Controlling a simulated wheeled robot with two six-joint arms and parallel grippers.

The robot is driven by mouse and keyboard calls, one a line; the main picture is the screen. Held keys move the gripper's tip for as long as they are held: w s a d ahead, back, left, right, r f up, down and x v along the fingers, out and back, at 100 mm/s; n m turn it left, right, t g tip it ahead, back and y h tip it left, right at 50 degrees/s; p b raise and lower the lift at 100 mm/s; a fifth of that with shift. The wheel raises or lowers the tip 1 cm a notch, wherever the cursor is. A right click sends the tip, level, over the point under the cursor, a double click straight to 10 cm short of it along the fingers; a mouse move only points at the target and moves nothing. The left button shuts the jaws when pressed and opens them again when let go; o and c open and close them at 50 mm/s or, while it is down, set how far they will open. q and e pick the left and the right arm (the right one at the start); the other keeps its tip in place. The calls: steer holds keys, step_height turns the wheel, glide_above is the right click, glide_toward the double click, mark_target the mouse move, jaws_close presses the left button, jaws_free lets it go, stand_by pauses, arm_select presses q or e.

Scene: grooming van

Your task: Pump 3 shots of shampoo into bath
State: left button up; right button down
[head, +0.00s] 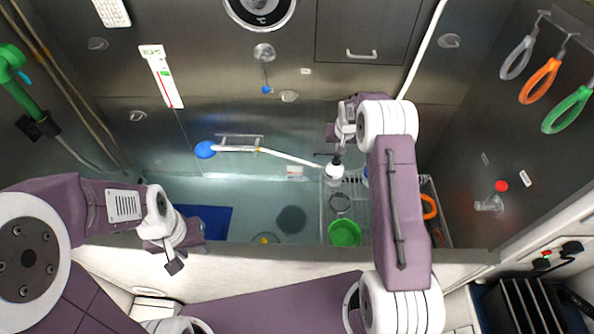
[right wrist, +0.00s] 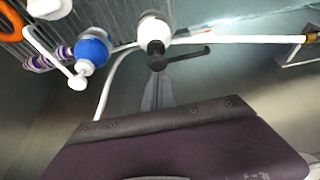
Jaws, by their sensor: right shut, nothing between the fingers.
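A white round bottle with a black pump head (head: 334,174) stands at the wire rack over the bath; it also shows in the right wrist view (right wrist: 154,28). A blue bottle with a white pump (right wrist: 91,48) stands beside it, mostly hidden behind my right arm in the head view. I cannot tell which holds shampoo. My right gripper (head: 339,150) is shut and empty, close above the black pump head; contact is unclear. The bath (head: 270,190) holds clear, bluish water. My left gripper (head: 173,266) hangs over the bath's near left edge, away from the bottles; its jaw opening is unclear.
A green bowl (head: 344,233) and orange ring (head: 429,206) are near the rack. A blue mat (head: 205,221) lies left in the bath. Coloured loops (head: 540,80) hang at right.

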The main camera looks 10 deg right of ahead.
steer(key=shift+f, duration=0.1)
steer(key=shift+s+f+b, duration=0.1)
steer(key=shift+f+b, duration=1.05)
steer(key=shift+f, duration=0.3)
steer(key=shift+r, duration=0.1)
steer(key=shift+r+p, duration=0.2)
steer(key=shift+p, duration=0.1)
steer(key=shift+r+p, duration=0.75)
steer(key=shift+r, duration=0.35)
